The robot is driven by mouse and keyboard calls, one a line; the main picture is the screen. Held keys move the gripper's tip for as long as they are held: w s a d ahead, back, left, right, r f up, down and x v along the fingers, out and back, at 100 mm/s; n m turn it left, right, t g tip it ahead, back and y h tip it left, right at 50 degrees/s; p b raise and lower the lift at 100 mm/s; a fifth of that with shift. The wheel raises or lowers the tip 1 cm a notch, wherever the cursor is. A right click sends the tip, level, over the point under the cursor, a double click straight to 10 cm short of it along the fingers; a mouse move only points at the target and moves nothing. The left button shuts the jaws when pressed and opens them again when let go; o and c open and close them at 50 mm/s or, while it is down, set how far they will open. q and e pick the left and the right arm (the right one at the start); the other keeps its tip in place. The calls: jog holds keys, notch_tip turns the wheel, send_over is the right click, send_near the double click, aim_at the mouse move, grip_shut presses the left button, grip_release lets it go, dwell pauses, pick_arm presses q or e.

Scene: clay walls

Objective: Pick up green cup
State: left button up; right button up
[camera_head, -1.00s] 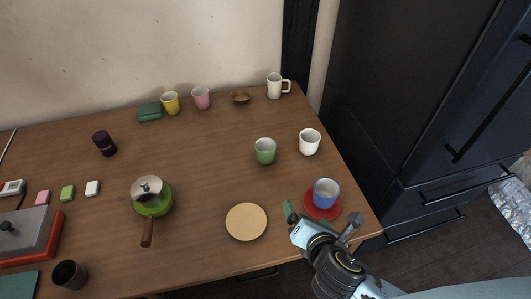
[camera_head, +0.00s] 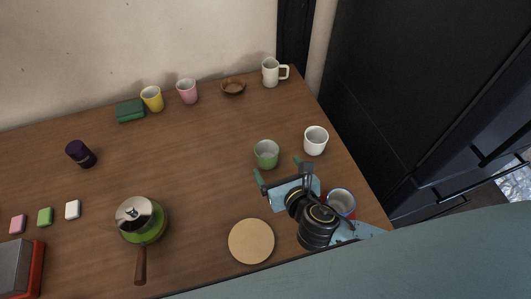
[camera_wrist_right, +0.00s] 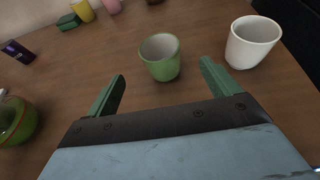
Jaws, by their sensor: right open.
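The green cup (camera_head: 266,154) stands upright on the wooden table, left of a white cup. My right gripper (camera_head: 277,170) is open and empty, just on the near side of the green cup. In the right wrist view the green cup (camera_wrist_right: 160,57) stands beyond the two green fingertips (camera_wrist_right: 163,70), roughly between their lines, and they do not touch it. My left gripper is not in view.
The white cup (camera_head: 315,140) stands close on the right of the green cup. A blue cup (camera_head: 341,203) is partly behind my right arm. A round tan board (camera_head: 251,241) and a green pot (camera_head: 146,228) lie nearer. Table left of the green cup is clear.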

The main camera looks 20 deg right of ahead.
aim_at(272, 160)
jog(key=x, duration=0.3)
jog(key=shift+f+b, duration=0.1)
jog(key=shift+b, duration=0.2)
jog(key=shift+w+a+f, duration=0.1)
jog(key=shift+w+f, duration=0.05)
jog(key=shift+w, duration=0.25)
jog(key=shift+w+f, duration=0.25)
jog(key=shift+w, duration=0.2)
jog(key=b+x, duration=0.1)
jog(key=x, duration=0.3)
jog(key=shift+s+f+b, duration=0.15)
jog(key=shift+b, duration=0.25)
jog(key=shift+w+f, duration=0.1)
jog(key=shift+w, duration=0.25)
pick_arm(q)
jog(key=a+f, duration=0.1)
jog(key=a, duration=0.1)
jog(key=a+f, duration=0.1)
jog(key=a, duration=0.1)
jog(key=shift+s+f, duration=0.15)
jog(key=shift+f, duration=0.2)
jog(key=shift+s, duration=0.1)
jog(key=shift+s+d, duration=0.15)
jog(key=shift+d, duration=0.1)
pick_arm(e)
jog(key=c, duration=1.1)
